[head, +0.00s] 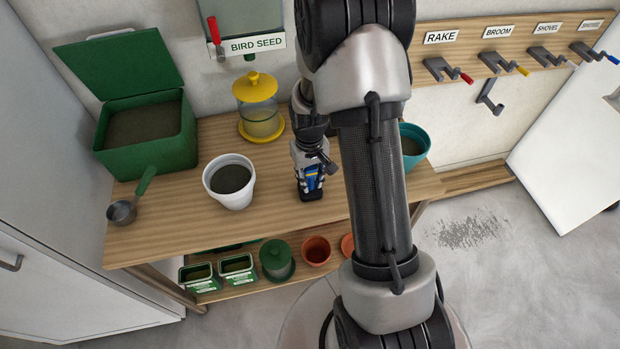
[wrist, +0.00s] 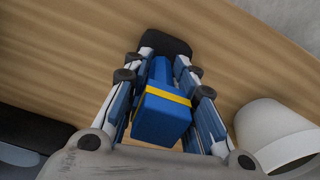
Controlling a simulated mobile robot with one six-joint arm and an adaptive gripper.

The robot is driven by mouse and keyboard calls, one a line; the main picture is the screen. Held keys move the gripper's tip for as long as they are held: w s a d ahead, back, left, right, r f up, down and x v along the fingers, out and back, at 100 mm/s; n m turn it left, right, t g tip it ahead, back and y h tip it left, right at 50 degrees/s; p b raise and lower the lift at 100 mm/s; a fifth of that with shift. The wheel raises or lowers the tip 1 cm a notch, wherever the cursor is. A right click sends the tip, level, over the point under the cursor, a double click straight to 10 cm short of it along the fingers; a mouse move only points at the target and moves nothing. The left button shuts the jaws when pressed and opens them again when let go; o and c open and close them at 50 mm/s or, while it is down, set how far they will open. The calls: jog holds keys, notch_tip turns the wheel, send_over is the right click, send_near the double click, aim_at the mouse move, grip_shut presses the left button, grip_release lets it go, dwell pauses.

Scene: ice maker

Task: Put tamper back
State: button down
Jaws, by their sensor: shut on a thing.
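The tamper looks like a blue block-shaped handle with a yellow band (wrist: 163,115) and a black end beyond it (wrist: 165,47). In the wrist view it lies between the two fingers of my gripper (wrist: 168,75), which is shut on it. In the head view my gripper (head: 311,172) points down over the wooden bench, right of the white pot. A little of the blue handle (head: 314,181) shows between the fingers. I cannot tell whether the tamper touches the bench top.
On the bench (head: 160,237) are a white pot (head: 232,193) of dark material, a green open bin (head: 150,140), a metal scoop (head: 122,212), a yellow-lidded jar (head: 260,120) and a teal pot (head: 413,140). Small containers stand on the lower shelf. A labelled hook rail (head: 470,42) is on the wall.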

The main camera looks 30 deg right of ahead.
jog(key=shift+f, duration=0.1)
jog(key=c, duration=1.3)
grip_release()
notch_tip(320, 180, up, 12)
jog(key=p, duration=0.4)
jog(key=shift+a+r, duration=0.1)
jog(key=shift+r, duration=0.1)
jog(key=s+a+r+t, duration=0.1)
jog(key=s+a+r, duration=0.25)
jog(key=r, duration=0.25)
jog(key=s+a+r+n+t, duration=0.1)
jog(key=s+a+r, duration=0.25)
jog(key=r, duration=0.25)
jog(key=s+a+r+t, duration=0.1)
jog(key=s+a+r, duration=0.1)
jog(key=s+r, duration=0.4)
jog(key=shift+t, duration=0.8)
jog(key=s+a+r, duration=0.1)
jog(key=s, duration=0.1)
jog(key=s+a+r, duration=0.1)
jog(key=s, duration=0.1)
jog(key=s+a+r, duration=0.1)
jog(key=s, duration=0.1)
jog(key=shift+s+a, duration=0.15)
jog(key=shift+s, duration=0.25)
